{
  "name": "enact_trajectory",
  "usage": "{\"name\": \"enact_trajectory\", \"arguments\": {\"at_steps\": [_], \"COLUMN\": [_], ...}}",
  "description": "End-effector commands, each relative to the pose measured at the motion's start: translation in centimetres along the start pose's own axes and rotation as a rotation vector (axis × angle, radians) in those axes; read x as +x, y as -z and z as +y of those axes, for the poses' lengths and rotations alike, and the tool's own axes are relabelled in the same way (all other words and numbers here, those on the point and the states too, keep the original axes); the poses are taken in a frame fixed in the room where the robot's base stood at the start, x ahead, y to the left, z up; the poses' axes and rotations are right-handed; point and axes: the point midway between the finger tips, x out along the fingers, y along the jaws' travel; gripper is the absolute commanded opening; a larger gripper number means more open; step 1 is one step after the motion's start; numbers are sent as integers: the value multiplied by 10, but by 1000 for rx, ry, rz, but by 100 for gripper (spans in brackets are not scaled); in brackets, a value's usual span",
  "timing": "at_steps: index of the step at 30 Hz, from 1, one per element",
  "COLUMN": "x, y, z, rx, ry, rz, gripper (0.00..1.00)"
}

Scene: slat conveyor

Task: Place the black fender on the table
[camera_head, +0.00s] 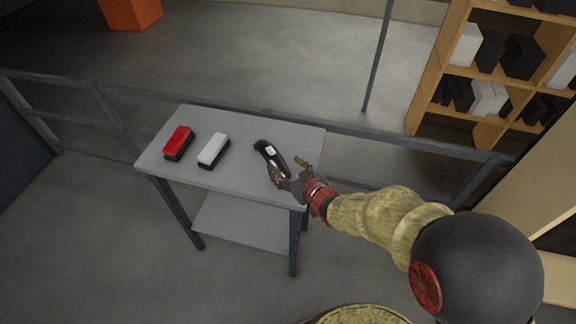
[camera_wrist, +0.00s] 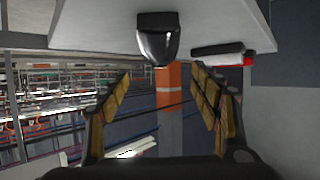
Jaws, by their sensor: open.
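The black fender (camera_head: 263,148) lies on the grey table (camera_head: 235,180), toward its right side, with a light patch showing on it. My gripper (camera_head: 284,165) is just in front of it, at the table's right part, with its fingers spread. In the wrist view the fender (camera_wrist: 157,42) is glossy black and rounded, against the pale tabletop (camera_wrist: 90,30). There my open gripper (camera_wrist: 161,76) has a finger at each side, with nothing held between them. The fender appears beyond the fingertips; whether a finger touches it I cannot tell.
A red-topped block (camera_head: 178,140) and a white-topped block (camera_head: 213,149) lie on the table's left half. A grey railing (camera_head: 380,134) runs behind the table. A wooden shelf (camera_head: 431,75) stands at back right. The table's middle front is clear.

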Motion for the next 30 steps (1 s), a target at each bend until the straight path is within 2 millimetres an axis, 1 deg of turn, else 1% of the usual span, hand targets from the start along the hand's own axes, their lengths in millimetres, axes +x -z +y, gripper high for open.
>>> {"name": "enact_trajectory", "arguments": {"at_steps": [5,8,11,14,15,17,18,20,21,22,23,24,26,27,29,30], "x": [-5,-6,-15,-36,-49,-72,-89,-117,-137,-153,-169,-191,-223,-245,-275,-294], "y": [-1,4,20,45,55,69,77,86,92,94,96,98,99,97,94,91], "z": [0,3,16,38,48,62,69,77,81,82,83,82,78,73,64,56], "rx": [0,-1,-4,-2,4,15,27,47,65,78,92,113,145,167,199,219], "ry": [0,-10,-50,-123,-157,-208,-240,-281,-306,-323,-337,-353,-370,-376,-379,-377], "rz": [-1,-6,-29,-80,-109,-157,-189,-242,-276,-302,-330,-365,-417,-453,-503,-533], "gripper": [63,63,63,63,63,63,63,63,63,63,63,63,63,63,63,63]}}
